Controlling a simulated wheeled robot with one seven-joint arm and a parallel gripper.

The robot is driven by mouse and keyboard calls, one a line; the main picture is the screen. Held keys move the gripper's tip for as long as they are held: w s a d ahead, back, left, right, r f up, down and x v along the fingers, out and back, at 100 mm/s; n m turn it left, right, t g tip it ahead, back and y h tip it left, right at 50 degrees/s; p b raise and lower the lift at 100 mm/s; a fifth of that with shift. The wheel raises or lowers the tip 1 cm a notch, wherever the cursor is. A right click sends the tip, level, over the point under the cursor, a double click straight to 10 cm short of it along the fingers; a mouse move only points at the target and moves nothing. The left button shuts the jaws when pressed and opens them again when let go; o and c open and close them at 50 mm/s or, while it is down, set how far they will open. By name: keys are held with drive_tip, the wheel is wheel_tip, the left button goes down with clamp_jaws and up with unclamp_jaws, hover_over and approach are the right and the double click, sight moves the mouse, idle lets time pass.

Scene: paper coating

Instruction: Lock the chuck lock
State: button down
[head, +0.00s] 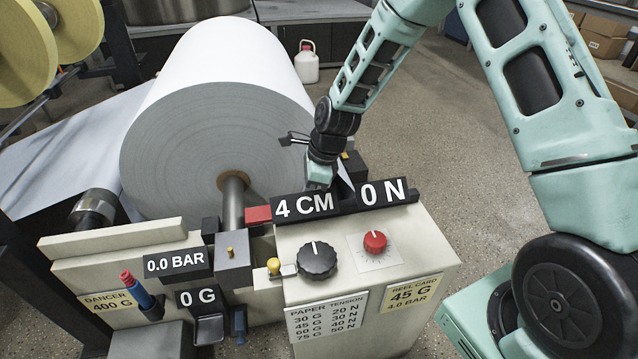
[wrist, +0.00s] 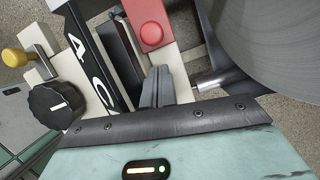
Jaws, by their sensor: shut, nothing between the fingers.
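A red part, likely the chuck lock (head: 258,215), sits beside the steel shaft (head: 234,203) at the left end of the 4 CM display. In the wrist view the red part (wrist: 150,12) is a flat bar with a round red knob (wrist: 152,33), joined to a pale bar. My gripper (wrist: 158,85) is shut and empty, its grey fingers close to the pale bar below the knob; I cannot tell if they touch it. In the head view my gripper (head: 320,176) is low behind the 4 CM display (head: 305,205), which hides its fingertips.
The large paper roll (head: 200,150) stands just left of my arm. The cream console carries a black dial (head: 317,260), a red knob (head: 375,241) and a yellow-topped switch (head: 274,266). The 0 N display (head: 383,193) stands at the right. Open floor lies behind my arm.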

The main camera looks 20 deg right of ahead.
drive_tip(key=shift+w+a+f, duration=0.1)
drive_tip(key=shift+w+a, duration=0.1)
drive_tip(key=shift+a, duration=0.25)
drive_tip(key=shift+w+a+f, duration=0.1)
drive_tip(key=shift+w+a, duration=0.05)
drive_tip(key=shift+a, duration=0.3)
drive_tip(key=shift+r, duration=0.1)
drive_tip(key=p, duration=0.3)
hover_over(255, 215)
drive_tip(key=d, duration=0.3)
drive_tip(key=shift+s+r, duration=0.1)
drive_tip(key=shift+s, duration=0.25)
drive_tip(key=shift+w+a, duration=0.1)
drive_tip(key=shift+a, duration=0.45)
